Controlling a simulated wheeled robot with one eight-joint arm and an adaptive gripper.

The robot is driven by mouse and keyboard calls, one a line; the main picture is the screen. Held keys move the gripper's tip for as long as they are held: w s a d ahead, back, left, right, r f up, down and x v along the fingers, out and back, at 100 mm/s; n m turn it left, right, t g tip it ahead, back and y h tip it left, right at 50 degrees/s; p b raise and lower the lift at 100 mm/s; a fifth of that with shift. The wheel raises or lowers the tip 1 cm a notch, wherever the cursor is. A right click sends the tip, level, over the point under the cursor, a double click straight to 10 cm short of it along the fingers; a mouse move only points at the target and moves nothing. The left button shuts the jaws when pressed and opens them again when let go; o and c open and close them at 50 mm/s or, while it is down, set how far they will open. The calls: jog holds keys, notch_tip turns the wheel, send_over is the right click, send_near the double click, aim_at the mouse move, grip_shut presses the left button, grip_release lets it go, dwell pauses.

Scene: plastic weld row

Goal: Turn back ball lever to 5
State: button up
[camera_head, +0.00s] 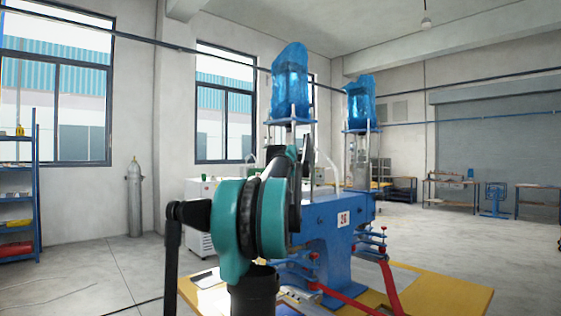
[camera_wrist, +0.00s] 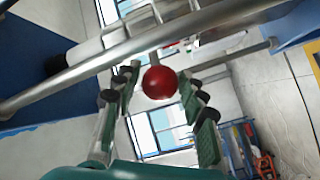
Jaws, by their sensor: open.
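A red ball (camera_wrist: 159,82), the knob of a lever, fills the middle of the wrist view. My gripper (camera_wrist: 157,75) is open, with one finger on each side of the ball. Gaps show between ball and fingers, so I see no grip on it. Part of a metal rod shows behind the ball; I cannot read the lever's angle. In the head view, the blue machine (camera_head: 340,222) with a number plate stands behind my teal arm. My gripper cannot be made out clearly there. No 5 mark can be read.
Thick metal bars (camera_wrist: 130,50) cross the wrist view close to the fingers. In the head view, small red-knobbed levers (camera_head: 313,256) and red arms stand on the machine's front, above a yellow platform (camera_head: 440,292). Open floor (camera_head: 90,270) lies to the left.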

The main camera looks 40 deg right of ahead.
jog(key=v, duration=1.2)
jog(key=shift+c, duration=1.2)
jog(key=shift+w, duration=0.3)
jog(key=shift+c, duration=1)
jog(key=w+g+h, duration=0.1)
jog(key=w, duration=0.1)
jog(key=w+a+g+h, duration=0.1)
jog(key=w+h, duration=0.1)
jog(key=w, duration=0.1)
jog(key=w+a+f+n+g+h, duration=0.1)
jog(key=w, duration=0.1)
jog(key=shift+w+f+g, duration=0.1)
jog(key=shift+w+g, duration=0.2)
grip_shut()
jog(key=w+a+g+h, duration=0.3)
jog(key=a+g, duration=0.1)
jog(key=a, duration=0.2)
jog(key=d, duration=1)
jog(key=shift+w+d+n+g+h, duration=0.2)
jog(key=shift+n+g+h, duration=0.1)
jog(key=shift+n, duration=0.1)
